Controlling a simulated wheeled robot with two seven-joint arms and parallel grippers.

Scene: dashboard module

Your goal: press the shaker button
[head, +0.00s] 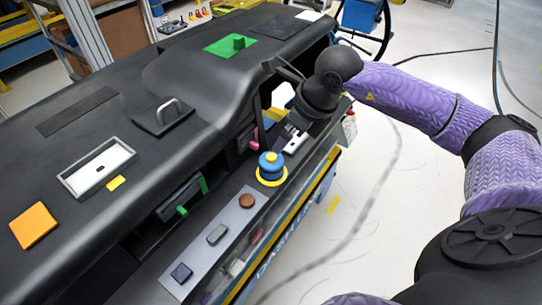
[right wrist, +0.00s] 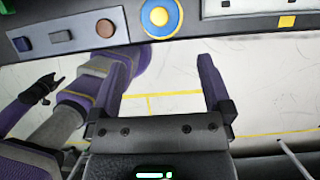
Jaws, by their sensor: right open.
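A blue knob-shaped button on a yellow ring (head: 270,168) stands on the dashboard's front ledge. In the right wrist view it shows at the top as a yellow centre with a blue ring (right wrist: 159,17). No label shows which control is the shaker button. My right gripper (head: 287,143) is just beyond the blue button in the head view, partly hidden by its own wrist. In the right wrist view its fingers (right wrist: 167,62) are apart with nothing between them. A dark gripper, seemingly my left one (right wrist: 42,90), shows at the left there; its jaws are unclear.
A grey panel (head: 228,222) beside the blue button carries a round brown button (head: 246,201), a grey one (head: 217,234) and a dark purple one (head: 181,272). Pink (head: 254,138) and green (head: 183,211) tabs stick out nearby. Open floor lies to the right.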

